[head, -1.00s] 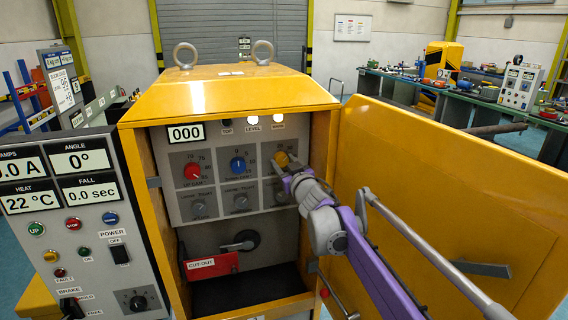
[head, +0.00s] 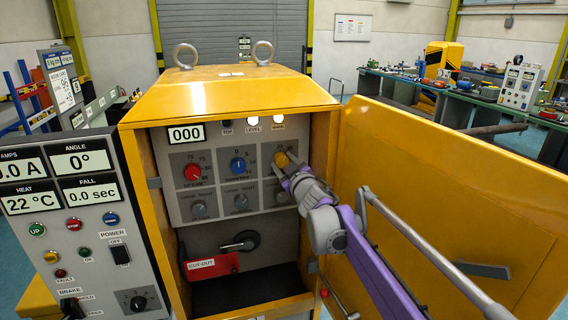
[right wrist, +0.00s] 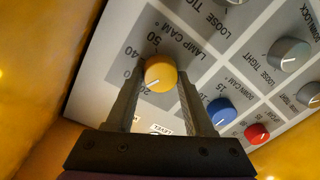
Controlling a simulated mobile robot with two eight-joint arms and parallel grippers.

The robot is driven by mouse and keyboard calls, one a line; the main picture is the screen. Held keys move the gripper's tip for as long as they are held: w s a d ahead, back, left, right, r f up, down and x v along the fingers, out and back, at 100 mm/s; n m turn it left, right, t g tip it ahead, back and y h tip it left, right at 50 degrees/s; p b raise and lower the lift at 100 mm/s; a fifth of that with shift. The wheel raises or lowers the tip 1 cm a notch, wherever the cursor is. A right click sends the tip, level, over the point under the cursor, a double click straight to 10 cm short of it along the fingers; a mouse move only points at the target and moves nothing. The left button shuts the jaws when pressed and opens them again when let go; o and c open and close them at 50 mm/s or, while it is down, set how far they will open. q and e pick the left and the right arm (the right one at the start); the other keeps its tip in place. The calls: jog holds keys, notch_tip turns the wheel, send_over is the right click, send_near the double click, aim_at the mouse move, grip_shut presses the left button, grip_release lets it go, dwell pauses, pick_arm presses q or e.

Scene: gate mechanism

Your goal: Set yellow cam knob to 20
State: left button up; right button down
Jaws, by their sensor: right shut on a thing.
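The yellow cam knob (head: 281,160) is at the upper right of the grey panel inside the yellow cabinet. In the right wrist view the yellow knob (right wrist: 160,73) sits on a dial marked LAMP CAM. Its white pointer line slants to the lower left, toward the side of the dial where a 20 is printed; the exact reading is hard to tell. My right gripper (head: 288,170) is at the knob. In the wrist view the fingers of the right gripper (right wrist: 158,84) are on either side of the knob, shut on it. My left gripper is not in view.
A red knob (head: 192,172) and a blue knob (head: 238,165) sit left of the yellow one, with small grey knobs (head: 241,202) below. A display (head: 186,134) reads 000.

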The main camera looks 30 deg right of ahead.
jog(key=n, duration=0.4)
jog(key=shift+n+g+p, duration=0.3)
jog(key=shift+n+p, duration=0.1)
dwell(0.5)
jog(key=shift+c, duration=1.4)
grip_release()
jog(key=shift+s, duration=0.1)
jog(key=s+a+b, duration=0.1)
jog(key=s+a, duration=0.1)
jog(key=s, duration=0.8)
jog(key=shift+s+r, duration=0.25)
jog(key=shift+a, duration=0.1)
